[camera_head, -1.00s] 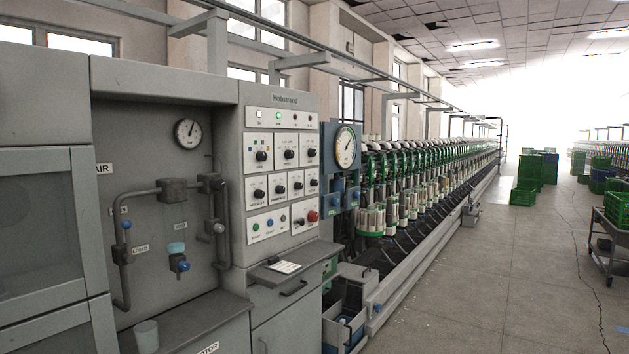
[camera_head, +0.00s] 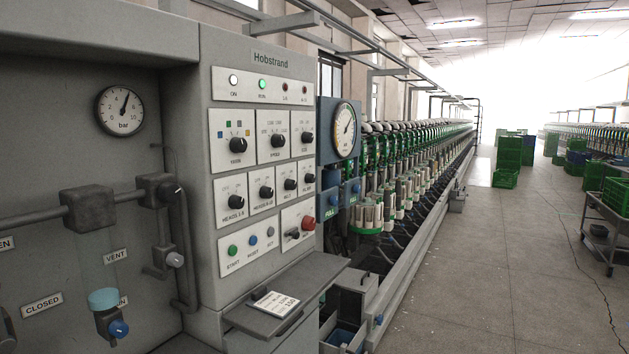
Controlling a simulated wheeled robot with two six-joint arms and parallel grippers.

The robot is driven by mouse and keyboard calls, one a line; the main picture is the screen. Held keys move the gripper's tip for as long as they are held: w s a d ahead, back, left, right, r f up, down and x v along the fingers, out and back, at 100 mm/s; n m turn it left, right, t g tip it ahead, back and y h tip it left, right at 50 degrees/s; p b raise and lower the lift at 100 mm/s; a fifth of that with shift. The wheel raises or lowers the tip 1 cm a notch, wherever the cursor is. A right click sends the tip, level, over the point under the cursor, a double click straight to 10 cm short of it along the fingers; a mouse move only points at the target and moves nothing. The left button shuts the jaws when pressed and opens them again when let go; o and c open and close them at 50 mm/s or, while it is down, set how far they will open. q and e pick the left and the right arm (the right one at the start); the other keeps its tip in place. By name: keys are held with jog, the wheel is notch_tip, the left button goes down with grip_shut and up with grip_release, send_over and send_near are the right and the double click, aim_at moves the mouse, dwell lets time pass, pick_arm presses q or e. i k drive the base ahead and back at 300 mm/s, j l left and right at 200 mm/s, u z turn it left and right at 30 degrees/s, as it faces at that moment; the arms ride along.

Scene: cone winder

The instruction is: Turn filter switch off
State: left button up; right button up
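A grey control panel (camera_head: 265,75) marked "Hobstrand" fills the centre-left. It carries black rotary knobs. The upper row has three knobs: left (camera_head: 237,145), middle (camera_head: 278,141) and right (camera_head: 307,138). The row below has several smaller knobs, the first labelled "HEADS 1-8" (camera_head: 236,202). A small knob (camera_head: 308,180) sits at that row's right end; its label is too small to read surely. I cannot tell which one is the filter switch. Neither gripper is in view.
A red button (camera_head: 307,224) sits beside a toggle, right of START and other push buttons. A shelf with a card (camera_head: 275,304) juts out below. Pipes and a pressure gauge (camera_head: 120,110) are at left.

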aim_at(309, 178)
jog(key=i+l+z, duration=0.1)
jog(key=i+l, duration=0.4)
jog(key=l, duration=0.2)
jog(key=i+l, duration=0.55)
jog(key=l, duration=0.15)
jog(key=z, duration=0.05)
